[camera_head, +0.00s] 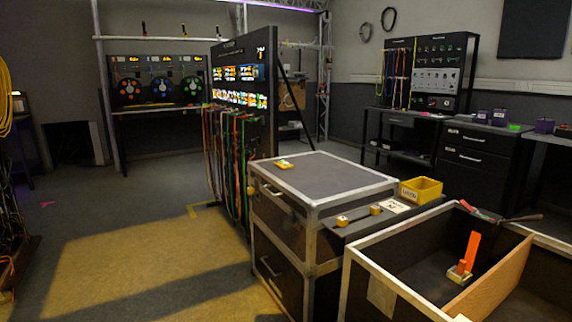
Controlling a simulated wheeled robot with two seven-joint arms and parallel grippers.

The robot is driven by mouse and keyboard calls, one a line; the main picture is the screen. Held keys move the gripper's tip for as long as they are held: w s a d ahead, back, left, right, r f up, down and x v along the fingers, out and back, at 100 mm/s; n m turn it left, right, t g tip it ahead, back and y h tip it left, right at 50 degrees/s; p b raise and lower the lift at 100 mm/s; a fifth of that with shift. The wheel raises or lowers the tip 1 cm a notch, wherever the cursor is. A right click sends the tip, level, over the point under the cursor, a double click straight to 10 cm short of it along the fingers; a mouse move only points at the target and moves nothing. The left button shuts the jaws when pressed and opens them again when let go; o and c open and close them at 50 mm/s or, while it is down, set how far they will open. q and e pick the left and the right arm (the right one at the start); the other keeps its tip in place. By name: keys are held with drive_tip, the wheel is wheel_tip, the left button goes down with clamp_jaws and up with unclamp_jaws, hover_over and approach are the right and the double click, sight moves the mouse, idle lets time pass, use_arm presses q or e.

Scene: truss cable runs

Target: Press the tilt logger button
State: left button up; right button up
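No part clearly readable as the tilt logger or its button shows. A small yellow device (285,164) lies on top of the dark metal-edged case (325,178); it is too small to tell whether it is the logger. Two small yellow blocks, one nearer (342,221) and one farther (375,209), sit on the dark ledge at the case's right side. A small pale object with an upright orange piece (473,250) stands inside the open box at the lower right. Neither of my grippers is in view.
The open metal-edged box (384,275) has a wooden divider (490,280). A yellow bin (421,189) stands behind it. A cable rack (238,130) stands behind the case. Dark cabinets (475,150) line the right wall. The floor at left centre (140,250) is clear.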

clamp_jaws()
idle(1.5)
